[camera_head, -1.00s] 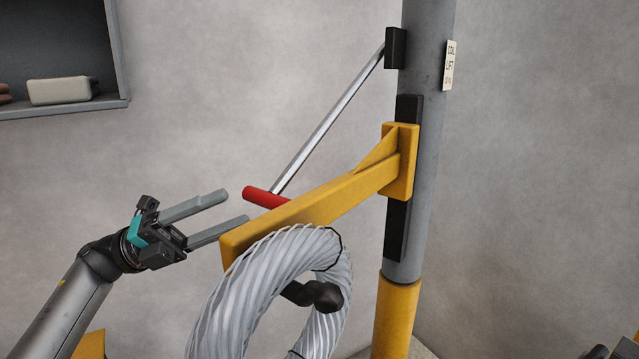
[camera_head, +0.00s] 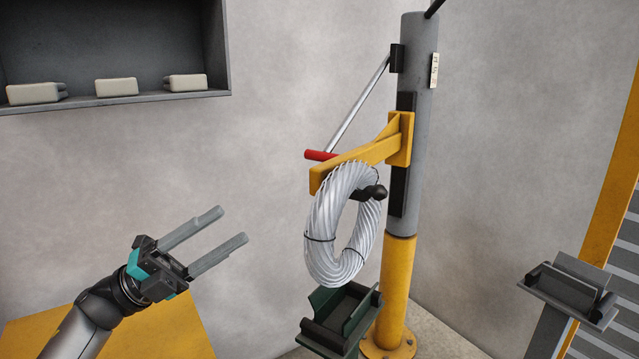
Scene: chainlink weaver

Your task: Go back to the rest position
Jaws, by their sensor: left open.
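My left gripper (camera_head: 226,229) is at the lower left with its two long grey fingers apart and nothing between them. It points up and to the right, clear of everything. The red handle (camera_head: 320,155) of the lift's lever stands up and to the right of it, not touched. The yellow arm (camera_head: 356,161) of the lift juts from the grey post (camera_head: 420,131). A coil of pale wire (camera_head: 323,221) hangs on the arm's dark hook. My right gripper is not seen.
A green-grey cradle (camera_head: 342,314) stands below the coil. A grey cradle (camera_head: 567,284) on a stand is at the right, near a yellow-framed unit (camera_head: 612,150). A wall shelf (camera_head: 218,50) holds pale blocks. A yellow surface (camera_head: 172,333) lies behind my left arm.

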